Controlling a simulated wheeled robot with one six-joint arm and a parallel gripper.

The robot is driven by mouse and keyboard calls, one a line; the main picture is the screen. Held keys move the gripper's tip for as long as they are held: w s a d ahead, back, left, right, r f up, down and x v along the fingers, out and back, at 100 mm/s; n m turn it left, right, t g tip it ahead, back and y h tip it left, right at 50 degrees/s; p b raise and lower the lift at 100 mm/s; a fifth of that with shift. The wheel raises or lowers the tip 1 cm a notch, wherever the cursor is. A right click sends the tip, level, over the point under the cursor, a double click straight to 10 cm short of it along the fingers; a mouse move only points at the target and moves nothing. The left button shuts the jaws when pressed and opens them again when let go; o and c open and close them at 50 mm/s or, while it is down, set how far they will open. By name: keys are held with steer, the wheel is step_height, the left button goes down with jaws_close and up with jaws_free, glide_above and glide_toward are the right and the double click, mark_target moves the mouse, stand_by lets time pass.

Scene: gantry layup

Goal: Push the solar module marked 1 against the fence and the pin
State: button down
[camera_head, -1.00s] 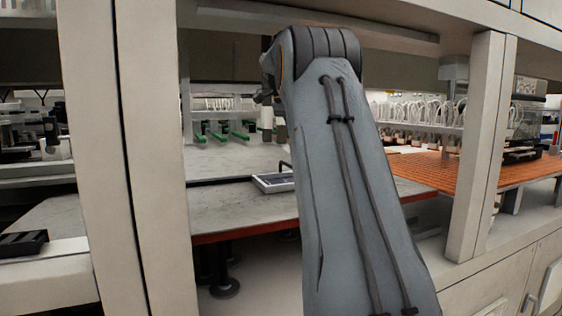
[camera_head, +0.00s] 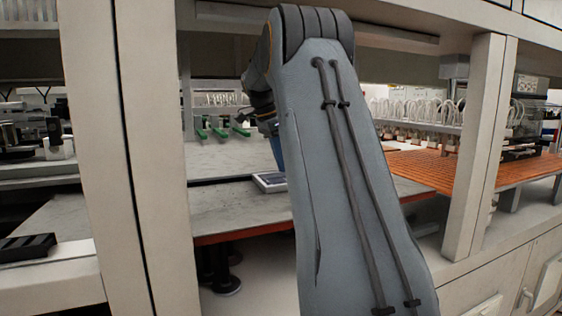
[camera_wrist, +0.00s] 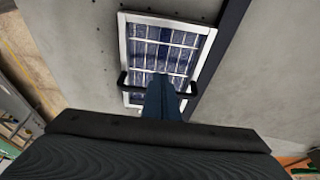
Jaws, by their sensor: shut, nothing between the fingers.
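The solar module (camera_wrist: 143,35) has a pale frame, blue cells and a black handle (camera_wrist: 123,84) across its near part. It lies flat on a grey table, and part of it shows beside my arm in the head view (camera_head: 268,182). Its number is not readable. A dark strip (camera_wrist: 232,28), which looks like the fence, runs along its right side in the wrist view. They are very close there; I cannot tell if they touch. I cannot make out the pin. My gripper (camera_wrist: 160,82) is shut and empty, its blue fingers over the module's near part by the handle.
White posts (camera_head: 480,150) stand left and right of the opening, with a beam overhead. Green-tipped clamps (camera_head: 220,130) stand at the back. An orange gridded surface (camera_head: 440,170) lies to the right. The grey table (camera_wrist: 80,20) is bare left of the module.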

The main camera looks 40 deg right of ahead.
steer(key=shift+s+d+p, duration=0.25)
steer(key=shift+d+p, duration=0.05)
steer(key=shift+d, duration=0.7)
steer(key=shift+s+d+p, duration=0.25)
steer(key=shift+d, duration=0.7)
steer(key=shift+w+a, duration=0.1)
steer(key=shift+a, duration=0.25)
steer(key=shift+w+a+r, duration=0.1)
steer(key=shift+r, duration=0.3)
steer(key=s+d+r+b, duration=0.1)
steer(key=s+d+r, duration=0.1)
steer(key=d, duration=0.8)
steer(key=s+d+r+b, duration=0.1)
steer(key=s+d+r, duration=0.1)
steer(key=d, duration=0.8)
steer(key=shift+s, duration=0.65)
